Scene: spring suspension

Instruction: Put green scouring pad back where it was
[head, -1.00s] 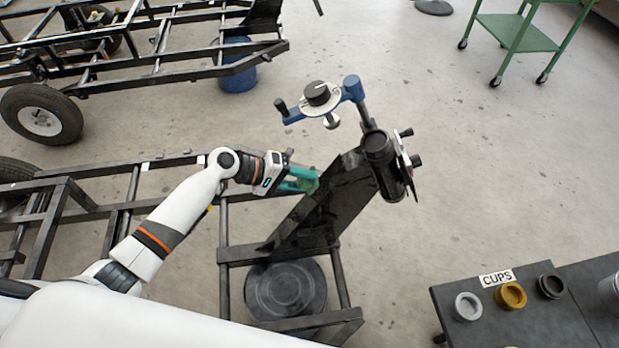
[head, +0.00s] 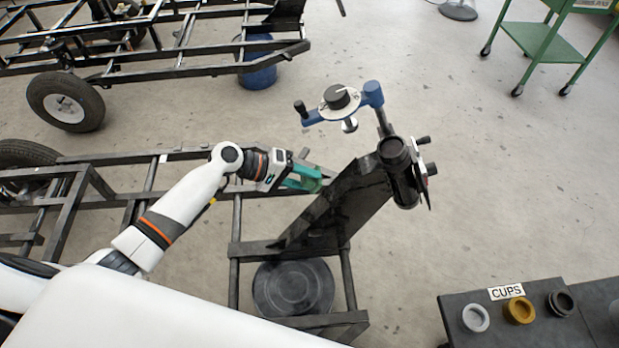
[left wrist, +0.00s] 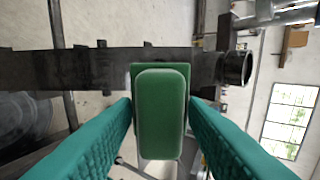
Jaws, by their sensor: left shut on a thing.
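The green scouring pad (left wrist: 160,112) is a rounded green block in the left wrist view, between the two teal fingers of my left gripper (left wrist: 160,130). The gripper is shut on its sides. In the head view, my left gripper (head: 304,178) holds the pad (head: 313,183) beside the upper left edge of the slanted black post (head: 340,205). I cannot tell whether the pad touches the post. My right gripper is not in view.
A blue-armed fixture (head: 343,103) and a black cylinder (head: 400,172) stand at the post's top. A dark table with several cups (head: 519,310) is at lower right. Black trailer frames (head: 170,60) fill the left.

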